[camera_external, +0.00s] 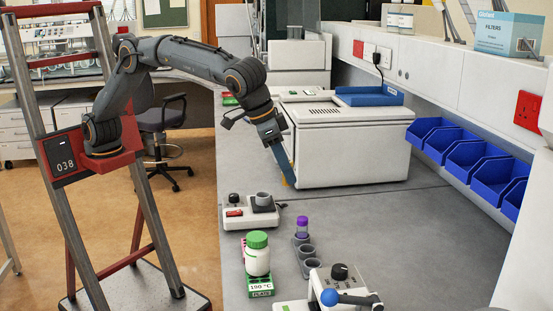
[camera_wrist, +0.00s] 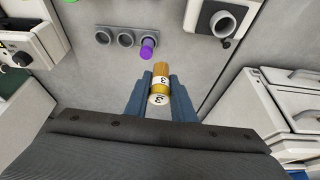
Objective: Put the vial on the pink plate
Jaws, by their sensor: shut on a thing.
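The vial sits between the two blue fingers, above the grey bench.
A rack (camera_external: 306,262) with empty sockets holds a purple-capped vial (camera_external: 302,225).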

